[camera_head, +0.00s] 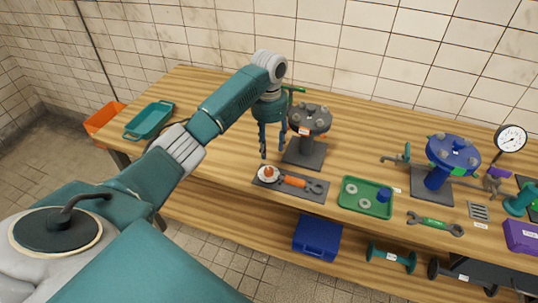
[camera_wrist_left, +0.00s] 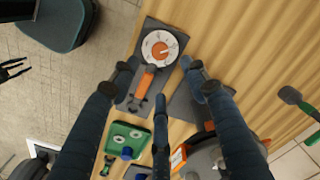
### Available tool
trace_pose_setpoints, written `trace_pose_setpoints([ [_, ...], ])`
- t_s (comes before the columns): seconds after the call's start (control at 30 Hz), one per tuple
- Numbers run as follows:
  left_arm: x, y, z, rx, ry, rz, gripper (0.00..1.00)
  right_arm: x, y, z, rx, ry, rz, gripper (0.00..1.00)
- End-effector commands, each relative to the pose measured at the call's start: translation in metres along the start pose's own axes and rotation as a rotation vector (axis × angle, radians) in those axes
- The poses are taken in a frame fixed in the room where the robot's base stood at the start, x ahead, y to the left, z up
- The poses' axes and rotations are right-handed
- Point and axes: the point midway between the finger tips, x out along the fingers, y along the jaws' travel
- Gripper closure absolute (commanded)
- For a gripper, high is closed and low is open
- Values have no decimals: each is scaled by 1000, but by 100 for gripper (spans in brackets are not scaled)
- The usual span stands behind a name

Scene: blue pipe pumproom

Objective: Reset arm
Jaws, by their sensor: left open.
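My left gripper (camera_head: 273,152) hangs with its fingers pointing down over the workbench (camera_head: 225,110), just left of a grey flanged valve (camera_head: 310,121). Its fingers are spread and nothing is between them. The left wrist view shows the open fingers (camera_wrist_left: 160,76) above a dark tray (camera_wrist_left: 137,103) that holds a round white dial with an orange centre (camera_wrist_left: 160,48) and an orange-handled wrench (camera_wrist_left: 147,80). Dark finger-like shapes (camera_wrist_left: 13,70) at the left edge of that view may be my right gripper; their state is unclear. The head view does not show it.
A green tray (camera_head: 347,201) with rings and a blue part sits right of the dark tray. A blue flanged valve (camera_head: 453,155), a green wrench (camera_head: 435,224) and a gauge (camera_head: 510,138) are farther right. A teal bin (camera_head: 150,121) is at the left end. A blue case (camera_head: 317,238) is below.

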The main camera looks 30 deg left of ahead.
Motion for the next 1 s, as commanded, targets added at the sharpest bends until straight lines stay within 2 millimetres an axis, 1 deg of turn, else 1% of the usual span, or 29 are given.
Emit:
trace_pose_setpoints([
  [0.1,-9,0,0,0,0,0,54,0,0,0,0,0,0,60],
  [0.2,-11,0,0,0,-1,0,54,0,0,0,0,0,0,60],
  [0.7,-9,2,0,3,-1,0,54,0,0,0,0,0,-1,60],
  [0.77,-1,8,1,13,-4,-1,54,0,-1,0,0,0,-1,60],
  [0.87,27,32,5,50,-6,-11,54,0,-1,0,0,0,-1,60],
  [0.9,42,47,8,70,-5,-17,54,0,-1,0,0,0,-1,60],
  [0.97,68,75,16,101,3,-22,54,0,-1,0,1,0,-1,60],
  [1.0,85,96,23,120,15,-25,54,0,-1,0,1,0,-1,60],
])
